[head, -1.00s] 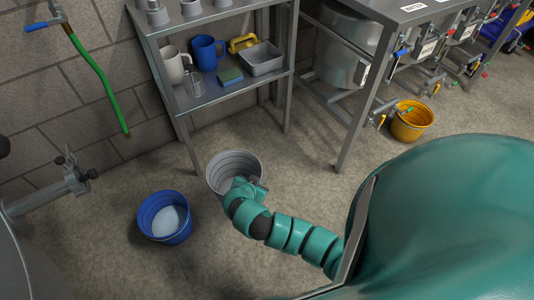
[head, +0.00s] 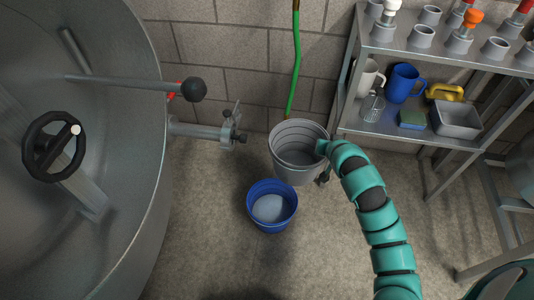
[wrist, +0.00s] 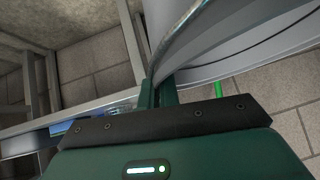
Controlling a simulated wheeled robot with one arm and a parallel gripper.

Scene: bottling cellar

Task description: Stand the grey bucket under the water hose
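The grey bucket (head: 298,168) is upright or nearly so, with its mouth facing up, and looks held above the floor. My gripper (head: 323,150) is at the right side of its rim. In the wrist view my gripper's fingers (wrist: 158,92) are closed on the rim of the bucket (wrist: 235,50). The green water hose (head: 295,70) hangs on the back wall. Its lower end is just behind the bucket's far rim in the head view; whether it is over the mouth I cannot tell. Part of the hose shows in the wrist view (wrist: 219,75).
A blue bucket (head: 272,222) with something pale inside stands on the floor just in front of the grey one. A large steel tank (head: 130,200) with a valve outlet (head: 205,131) is at left. A metal shelf (head: 425,128) with mugs stands at right.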

